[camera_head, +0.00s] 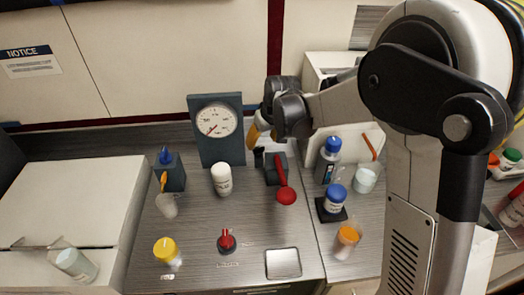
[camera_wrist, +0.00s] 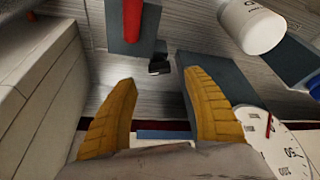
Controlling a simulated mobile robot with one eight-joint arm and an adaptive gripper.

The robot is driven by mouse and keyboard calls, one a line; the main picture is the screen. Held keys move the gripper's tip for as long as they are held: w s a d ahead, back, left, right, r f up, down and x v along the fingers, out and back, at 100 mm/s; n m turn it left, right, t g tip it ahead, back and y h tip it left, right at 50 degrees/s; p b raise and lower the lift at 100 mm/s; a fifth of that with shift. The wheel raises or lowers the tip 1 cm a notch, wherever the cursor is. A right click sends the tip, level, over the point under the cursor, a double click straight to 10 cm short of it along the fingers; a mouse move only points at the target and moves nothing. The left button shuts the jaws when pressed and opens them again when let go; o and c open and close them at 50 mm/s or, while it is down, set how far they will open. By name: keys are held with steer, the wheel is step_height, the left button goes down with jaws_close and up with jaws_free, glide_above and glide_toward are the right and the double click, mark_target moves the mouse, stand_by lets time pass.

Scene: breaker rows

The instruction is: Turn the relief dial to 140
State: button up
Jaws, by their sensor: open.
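A red dial knob (camera_head: 227,241) on a dark round base sits at the front middle of the counter. Small print lies around it, too small to read. It does not show in the wrist view. A gauge (camera_head: 214,119) with a white face and red needle stands on a dark upright panel at the back; it also shows in the wrist view (camera_wrist: 285,150). My gripper (camera_head: 258,132) is at the back, just right of the gauge, well away from the red knob. Its yellow fingers (camera_wrist: 160,80) are apart with nothing held between them.
A red-handled lever (camera_head: 283,180) stands below my gripper. A white bottle (camera_head: 221,180) stands before the gauge. A yellow-capped jar (camera_head: 166,251) is left of the knob, a metal plate (camera_head: 283,263) right. Blue-capped bottles (camera_head: 335,200) and an orange-capped one (camera_head: 346,241) stand further right.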

mark_target(260, 149)
steer(key=b+x, duration=0.1)
steer(key=x, duration=0.6)
steer(key=shift+d+b, duration=0.1)
steer(key=shift+b, duration=0.3)
steer(key=c, duration=1.2)
steer(key=shift+o, duration=0.2)
